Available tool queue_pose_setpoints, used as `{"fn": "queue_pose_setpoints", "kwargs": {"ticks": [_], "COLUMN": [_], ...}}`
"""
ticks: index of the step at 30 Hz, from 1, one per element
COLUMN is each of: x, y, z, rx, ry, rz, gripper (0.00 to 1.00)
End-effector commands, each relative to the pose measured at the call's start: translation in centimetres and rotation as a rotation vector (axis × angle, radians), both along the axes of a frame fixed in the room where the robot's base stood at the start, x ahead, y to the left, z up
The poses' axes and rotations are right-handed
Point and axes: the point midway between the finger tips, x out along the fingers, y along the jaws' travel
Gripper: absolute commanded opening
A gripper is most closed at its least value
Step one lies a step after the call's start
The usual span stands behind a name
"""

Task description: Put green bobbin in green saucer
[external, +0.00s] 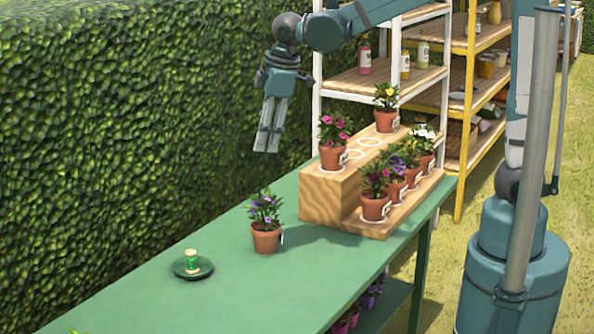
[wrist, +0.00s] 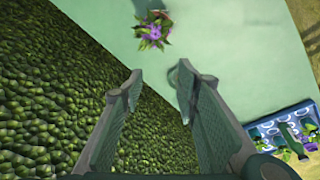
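The green bobbin (external: 192,262) has green thread and pale ends. It stands upright on the dark green saucer (external: 207,270), near the left edge of the green table in the external view. My gripper (external: 267,150) hangs high above the table's far left side, beside the hedge, well away from the bobbin and saucer. In the wrist view, my gripper (wrist: 160,78) has its two fingers apart with nothing between them. The bobbin and saucer do not show in the wrist view.
A potted purple flower (external: 266,236) stands on the green table (external: 240,300), right of the saucer; it also shows in the wrist view (wrist: 153,30). A stepped wooden stand (external: 330,205) holds several potted flowers. A hedge (external: 120,120) borders the left side.

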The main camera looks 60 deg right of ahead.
Motion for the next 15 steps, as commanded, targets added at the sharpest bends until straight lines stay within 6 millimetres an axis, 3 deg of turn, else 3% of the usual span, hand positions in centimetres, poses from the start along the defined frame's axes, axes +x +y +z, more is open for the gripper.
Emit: {"fn": "queue_pose_setpoints", "kwargs": {"ticks": [15], "x": [-8.0], "y": [-5.8], "z": [3.1], "rx": [0.086], "ry": [-0.111], "rz": [-0.22], "gripper": [0.31]}}
